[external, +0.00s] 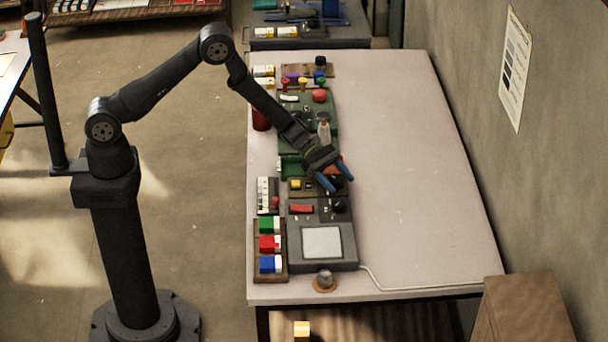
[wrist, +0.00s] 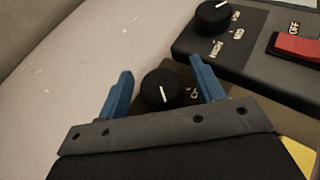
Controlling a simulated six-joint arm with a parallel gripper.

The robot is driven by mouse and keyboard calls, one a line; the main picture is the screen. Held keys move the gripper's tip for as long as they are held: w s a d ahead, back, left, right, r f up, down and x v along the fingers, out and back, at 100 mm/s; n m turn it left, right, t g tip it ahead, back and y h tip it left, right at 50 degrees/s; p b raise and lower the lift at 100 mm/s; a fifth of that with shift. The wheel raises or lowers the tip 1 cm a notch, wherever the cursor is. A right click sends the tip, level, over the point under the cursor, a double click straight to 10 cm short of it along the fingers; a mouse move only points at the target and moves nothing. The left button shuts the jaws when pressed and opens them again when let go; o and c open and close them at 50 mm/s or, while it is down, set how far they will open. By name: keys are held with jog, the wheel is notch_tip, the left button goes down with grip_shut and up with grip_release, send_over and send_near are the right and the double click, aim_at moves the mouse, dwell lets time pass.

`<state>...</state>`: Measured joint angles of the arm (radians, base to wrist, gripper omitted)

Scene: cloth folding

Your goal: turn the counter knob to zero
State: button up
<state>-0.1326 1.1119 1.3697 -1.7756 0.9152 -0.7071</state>
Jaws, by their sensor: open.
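A black round knob (wrist: 162,95) with a white pointer line sits on a small brown board, partly hidden by my gripper's body. A partly covered white label lies right of it; I cannot read it. My gripper (wrist: 161,72) is open, one blue finger on each side of this knob, with gaps visible. In the external view my gripper (external: 338,180) is low over the brown board (external: 310,194) and largely hides this knob. A second black knob (wrist: 213,15) with a white pointer is on the grey panel (wrist: 255,62). I cannot tell which knob is the counter knob.
A red switch (wrist: 300,46) marked OFF is on the grey panel. A light screen (external: 322,242) and red, green and blue blocks lie nearer the front edge. A green unit (external: 308,120) stands behind my gripper. The right side of the table (external: 410,170) is clear.

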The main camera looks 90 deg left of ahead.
jog(key=shift+c, duration=0.4)
jog(key=c, duration=0.9)
jog(key=shift+m+g+h, duration=0.6)
jog(key=shift+m, duration=0.1)
jog(key=o, duration=1)
